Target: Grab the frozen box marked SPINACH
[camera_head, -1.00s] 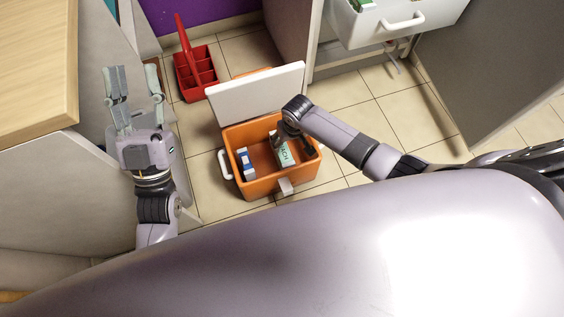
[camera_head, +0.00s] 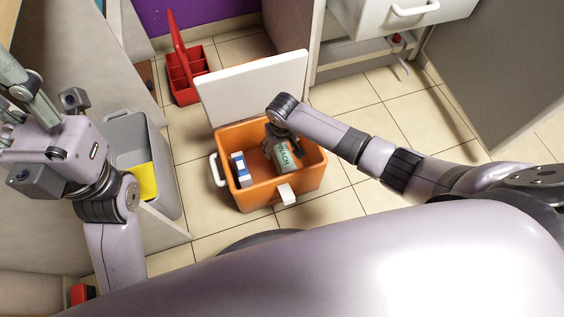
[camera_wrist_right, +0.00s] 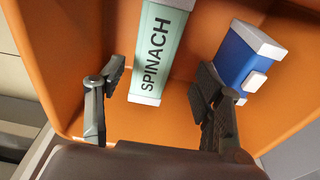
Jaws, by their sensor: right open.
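The pale green SPINACH box (camera_head: 289,157) with white ends lies in the right part of the orange cooler (camera_head: 248,200). Its label also shows in the right wrist view (camera_wrist_right: 153,55). My right gripper (camera_head: 273,138) reaches down into the cooler at the box. In the right wrist view, its open fingers (camera_wrist_right: 160,82) stand on either side of the near end of the box, with gaps and nothing gripped. The left finger is beside the box; the right one is near a blue-and-white carton (camera_wrist_right: 245,58). My left gripper (camera_head: 20,85) is raised at the left, partly out of frame; its finger opening is unclear.
The blue-and-white carton (camera_head: 240,168) stands in the cooler's left part. The white lid (camera_head: 250,85) is open at the back. A red caddy (camera_head: 185,75) stands behind, a grey bin (camera_head: 132,140) at left, a white drawer (camera_head: 400,18) at upper right. Floor is free right of the cooler.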

